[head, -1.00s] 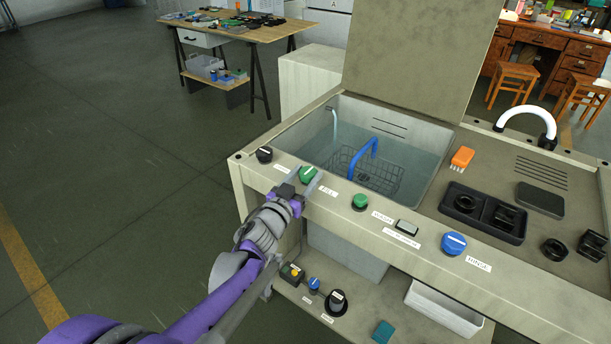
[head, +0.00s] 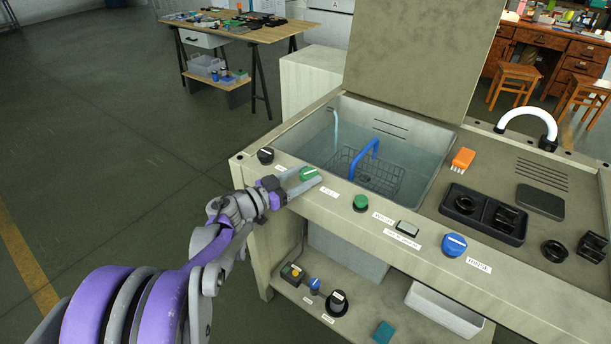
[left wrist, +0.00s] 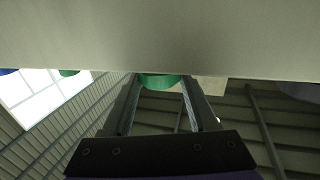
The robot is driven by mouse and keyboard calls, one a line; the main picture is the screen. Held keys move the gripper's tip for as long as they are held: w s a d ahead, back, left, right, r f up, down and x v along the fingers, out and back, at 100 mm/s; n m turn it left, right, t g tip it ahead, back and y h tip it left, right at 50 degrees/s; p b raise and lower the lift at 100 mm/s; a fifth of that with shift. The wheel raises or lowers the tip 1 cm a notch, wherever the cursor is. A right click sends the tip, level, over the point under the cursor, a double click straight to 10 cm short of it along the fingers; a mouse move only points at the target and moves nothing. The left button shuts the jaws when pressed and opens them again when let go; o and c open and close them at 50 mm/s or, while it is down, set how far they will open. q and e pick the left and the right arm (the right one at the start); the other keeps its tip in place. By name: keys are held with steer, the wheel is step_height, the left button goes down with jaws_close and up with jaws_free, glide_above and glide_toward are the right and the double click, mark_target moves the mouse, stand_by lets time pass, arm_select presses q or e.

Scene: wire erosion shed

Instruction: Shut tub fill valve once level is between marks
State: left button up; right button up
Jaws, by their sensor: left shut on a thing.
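The fill valve is a green knob (head: 309,173) with a white pointer line, above the FILL label (head: 329,193) on the machine's front rail. My left gripper (head: 306,181) is shut on it, with one finger on each side. In the left wrist view the green knob (left wrist: 160,82) sits between the fingertips. The tub (head: 437,185) behind the rail holds water (head: 345,150), and a thin stream (head: 337,127) runs into it. Dark level marks (head: 390,129) show on the far wall. The waterline looks close below them, but I cannot tell exactly. My right gripper is not seen.
A black knob (head: 265,155) sits left of the valve; a smaller green button (head: 361,202) and a blue knob (head: 454,244) lie to the right. A wire basket with a blue handle (head: 365,158) stands in the tub. The floor at left is clear.

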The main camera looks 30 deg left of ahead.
arm_select(q)
steer(key=m+g+h, duration=0.1)
steer(key=h, duration=0.1)
steer(key=m+g+h, duration=0.1)
steer(key=h, duration=0.1)
steer(key=shift+w+a+m+p, duration=0.15)
steer(key=shift+a+m+p, duration=0.15)
steer(key=shift+m, duration=0.1)
steer(key=shift+w+a+m+g+h+p, duration=0.15)
steer(key=shift+m+g+h+p, duration=0.3)
steer(key=shift+m+g+h, duration=1.55)
steer(key=shift+g+h, duration=0.3)
steer(key=shift+g, duration=0.1)
steer(key=shift+r, duration=0.1)
steer(key=o, duration=1.4)
steer(key=shift+c, duration=0.2)
steer(key=v, duration=1)
steer(key=shift+s+a+p, duration=0.25)
steer(key=shift+p, duration=0.05)
